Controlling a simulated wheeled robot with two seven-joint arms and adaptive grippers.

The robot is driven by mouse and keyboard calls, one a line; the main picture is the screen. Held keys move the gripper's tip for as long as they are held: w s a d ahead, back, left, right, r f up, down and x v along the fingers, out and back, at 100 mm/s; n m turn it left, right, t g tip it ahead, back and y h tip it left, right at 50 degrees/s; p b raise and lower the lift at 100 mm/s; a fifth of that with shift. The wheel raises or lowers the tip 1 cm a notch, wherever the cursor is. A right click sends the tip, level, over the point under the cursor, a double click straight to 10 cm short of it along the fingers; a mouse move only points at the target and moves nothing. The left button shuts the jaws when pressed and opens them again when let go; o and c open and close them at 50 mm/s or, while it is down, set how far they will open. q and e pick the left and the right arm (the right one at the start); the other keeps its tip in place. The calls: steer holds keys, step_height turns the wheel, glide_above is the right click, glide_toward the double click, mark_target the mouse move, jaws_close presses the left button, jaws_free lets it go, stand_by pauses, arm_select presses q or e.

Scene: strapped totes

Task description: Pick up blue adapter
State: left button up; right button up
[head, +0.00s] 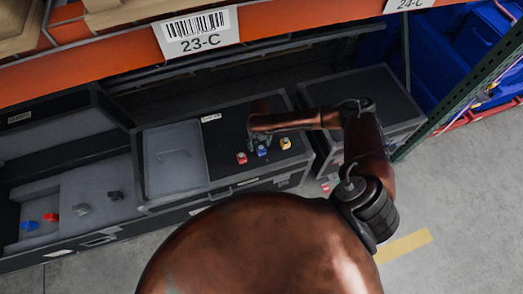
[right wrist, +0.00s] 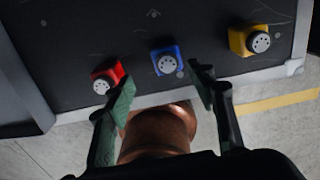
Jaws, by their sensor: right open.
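The blue adapter (head: 262,151) stands on the black top of the dark case, between a red adapter (head: 241,158) and a yellow adapter (head: 285,143). In the right wrist view the blue adapter (right wrist: 165,60) has a grey round face and lies just beyond the fingertips, roughly between their lines. My right gripper (right wrist: 160,84) is open and empty; its left finger overlaps the edge of the red adapter (right wrist: 104,78) in the picture. In the head view my right gripper (head: 262,138) is small and dark, close behind the blue adapter. My left gripper is not in view.
An open grey compartment (head: 68,233) at left holds a blue piece (head: 29,226), a red piece (head: 51,217) and small grey pieces. A grey lid panel (head: 174,158) lies left of the adapters. An orange shelf beam (head: 120,52) runs above; another dark case (head: 375,95) stands right.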

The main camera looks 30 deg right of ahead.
mark_target(261, 147)
steer(key=shift+w+d, duration=0.25)
steer(key=shift+d, duration=0.3)
steer(key=shift+f, duration=0.35)
step_height(261, 147, down, 7)
steer(key=shift+s+r+b, duration=0.1)
steer(key=shift+s+b, duration=0.05)
steer(key=shift+b, duration=0.2)
steer(key=shift+c, duration=0.2)
steer(key=c, duration=1.2)
